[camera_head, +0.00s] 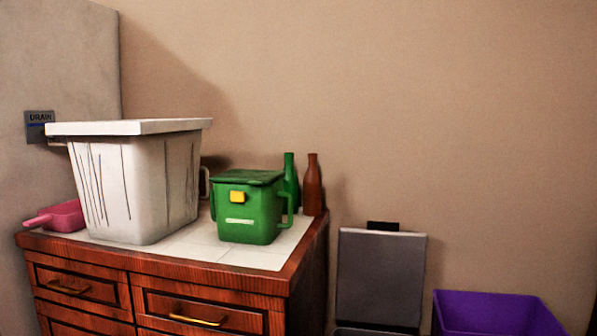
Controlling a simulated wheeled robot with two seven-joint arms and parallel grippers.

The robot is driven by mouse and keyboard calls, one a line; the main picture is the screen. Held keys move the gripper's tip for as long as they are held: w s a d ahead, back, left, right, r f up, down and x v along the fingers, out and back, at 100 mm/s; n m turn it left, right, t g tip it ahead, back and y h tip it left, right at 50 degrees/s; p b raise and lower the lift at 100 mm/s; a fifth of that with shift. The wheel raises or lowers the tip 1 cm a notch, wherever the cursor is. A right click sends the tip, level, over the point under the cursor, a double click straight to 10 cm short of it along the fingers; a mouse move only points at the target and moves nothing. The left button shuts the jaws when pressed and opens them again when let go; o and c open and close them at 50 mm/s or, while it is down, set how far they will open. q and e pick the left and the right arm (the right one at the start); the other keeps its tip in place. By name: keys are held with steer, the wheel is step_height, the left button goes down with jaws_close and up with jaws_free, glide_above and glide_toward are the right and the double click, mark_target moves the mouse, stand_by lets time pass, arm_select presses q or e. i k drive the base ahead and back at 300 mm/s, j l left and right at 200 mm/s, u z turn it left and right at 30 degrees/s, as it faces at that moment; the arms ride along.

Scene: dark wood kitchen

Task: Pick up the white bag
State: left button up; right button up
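No thing that is clearly a white bag shows in the head view. The closest match is a large white bin-shaped container (135,190) with a flat lid and dark streaks down its sides. It stands upright on the left part of the tiled countertop (255,257). Neither of my grippers is in view.
A green lidded box (249,217) with handles stands right of the white container. A green bottle (290,180) and a brown bottle (312,186) stand behind it. A pink pan (64,215) is at left. A grey bin (380,278) and purple bin (493,314) are lower right.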

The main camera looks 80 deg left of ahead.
mark_target(137, 180)
steer(key=u, duration=3.65)
